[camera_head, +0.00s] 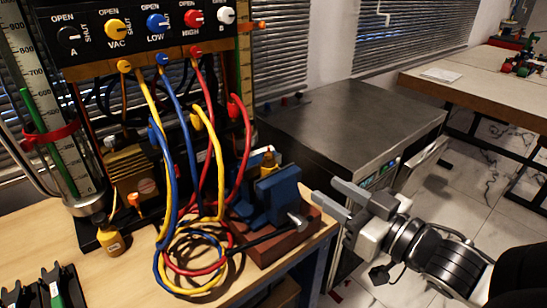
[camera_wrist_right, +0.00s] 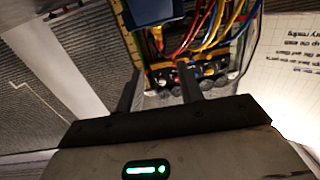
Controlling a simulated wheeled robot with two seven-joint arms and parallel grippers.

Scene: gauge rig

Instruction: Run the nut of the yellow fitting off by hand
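The yellow fitting (camera_head: 124,66) sits under the VAC knob on the manifold's lower edge, with the yellow hose (camera_head: 146,95) hanging from it. A blue fitting (camera_head: 162,59) and a red fitting (camera_head: 196,51) sit to its right. My right gripper (camera_head: 325,190) is open and empty, right of the vise and well away from the yellow fitting. Its two parted fingers also show in the right wrist view (camera_wrist_right: 158,70), with the hoses (camera_wrist_right: 208,35) beyond them. The yellow nut is too small to tell its seating. My left gripper is not in view.
A blue vise (camera_head: 277,190) on a red-brown block stands at the bench's right end, a brass piece in its jaws. Coiled hoses (camera_head: 190,262) lie in front. A grey metal cabinet (camera_head: 350,115) is behind my right gripper.

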